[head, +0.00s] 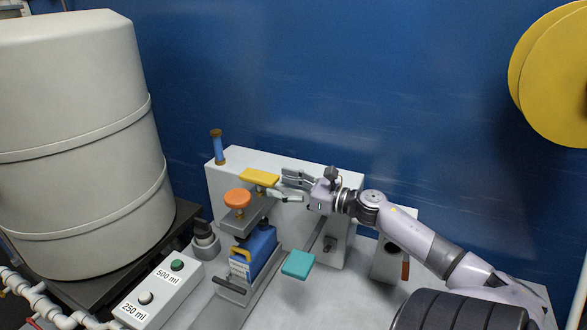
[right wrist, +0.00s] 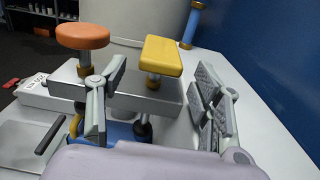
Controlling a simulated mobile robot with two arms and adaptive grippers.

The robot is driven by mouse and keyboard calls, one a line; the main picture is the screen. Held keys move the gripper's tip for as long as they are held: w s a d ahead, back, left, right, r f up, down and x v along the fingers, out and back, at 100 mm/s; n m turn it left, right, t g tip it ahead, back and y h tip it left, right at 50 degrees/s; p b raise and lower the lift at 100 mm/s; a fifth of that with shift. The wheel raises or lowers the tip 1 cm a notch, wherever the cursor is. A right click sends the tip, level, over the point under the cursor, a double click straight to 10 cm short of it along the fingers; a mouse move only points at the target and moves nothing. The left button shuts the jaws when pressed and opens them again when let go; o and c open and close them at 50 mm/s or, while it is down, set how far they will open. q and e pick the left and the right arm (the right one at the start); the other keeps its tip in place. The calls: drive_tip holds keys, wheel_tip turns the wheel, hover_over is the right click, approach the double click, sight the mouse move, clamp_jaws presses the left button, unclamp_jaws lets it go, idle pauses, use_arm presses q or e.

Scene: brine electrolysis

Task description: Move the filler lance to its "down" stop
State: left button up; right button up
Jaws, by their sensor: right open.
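The filler stands by the blue wall. A yellow block handle (head: 260,178) and a round orange knob (head: 238,198) stand on short stems over its grey arm. Which of them belongs to the lance is not labelled. A blue jug (head: 254,251) stands below the arm; the lance tip is hidden. My right gripper (head: 282,186) is open and empty, just right of the yellow handle. In the right wrist view, the yellow handle (right wrist: 162,56) shows ahead between the spread fingers, and the orange knob (right wrist: 83,37) is left of it. My left gripper is not in view.
A teal pad (head: 298,264) sits right of the jug. A button box (head: 163,290) marked 250 ml and 500 ml is at front left. A blue post (head: 217,147) rises behind the handle. A big grey drum (head: 75,150) fills the left.

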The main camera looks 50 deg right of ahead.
drive_tip(key=shift+v, duration=1.45)
drive_tip(key=shift+r, duration=0.1)
